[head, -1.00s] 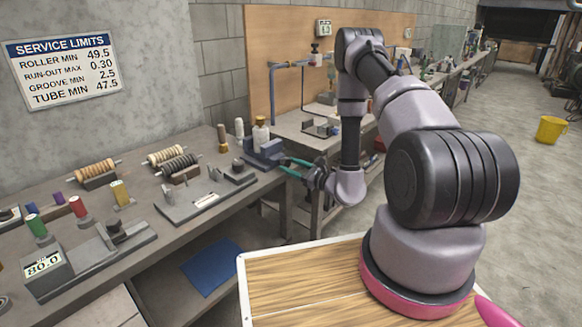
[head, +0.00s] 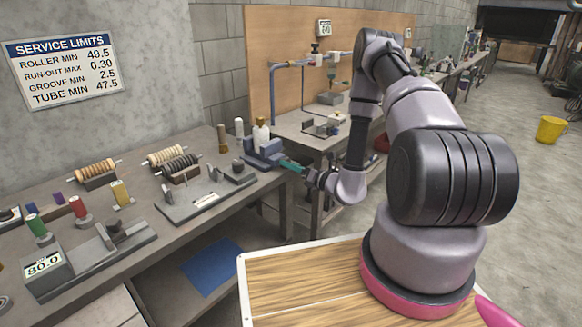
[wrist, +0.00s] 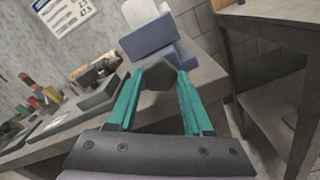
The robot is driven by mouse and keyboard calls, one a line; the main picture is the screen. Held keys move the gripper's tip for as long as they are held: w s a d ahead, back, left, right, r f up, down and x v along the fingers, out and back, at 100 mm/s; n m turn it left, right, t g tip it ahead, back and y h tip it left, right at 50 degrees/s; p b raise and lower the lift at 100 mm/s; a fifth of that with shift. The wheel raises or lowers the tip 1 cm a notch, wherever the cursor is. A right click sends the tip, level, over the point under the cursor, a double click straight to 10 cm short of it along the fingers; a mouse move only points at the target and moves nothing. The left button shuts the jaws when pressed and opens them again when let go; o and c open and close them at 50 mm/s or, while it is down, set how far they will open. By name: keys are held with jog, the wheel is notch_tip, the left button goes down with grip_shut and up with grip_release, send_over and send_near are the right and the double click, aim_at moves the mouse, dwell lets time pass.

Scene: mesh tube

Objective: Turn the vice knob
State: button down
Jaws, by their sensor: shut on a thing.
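The blue vice (head: 263,154) sits at the right end of the long grey bench in the head view. It also shows at the top of the wrist view (wrist: 150,38). Its dark, faceted knob (wrist: 160,76) faces my gripper, between the tips of the two teal fingers. My gripper (head: 287,165) reaches in from the right, past the bench edge, and is shut on the knob; in the wrist view its fingertips (wrist: 160,80) lie on either side of it. The knob is too small to make out in the head view.
A second bench (head: 290,122) stands behind, with a gap between the two benches.

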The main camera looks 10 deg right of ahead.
jog(key=shift+s+f+m, duration=0.1)
jog(key=shift+m, duration=16.8)
jog(key=shift+c, duration=1.5)
grip_release()
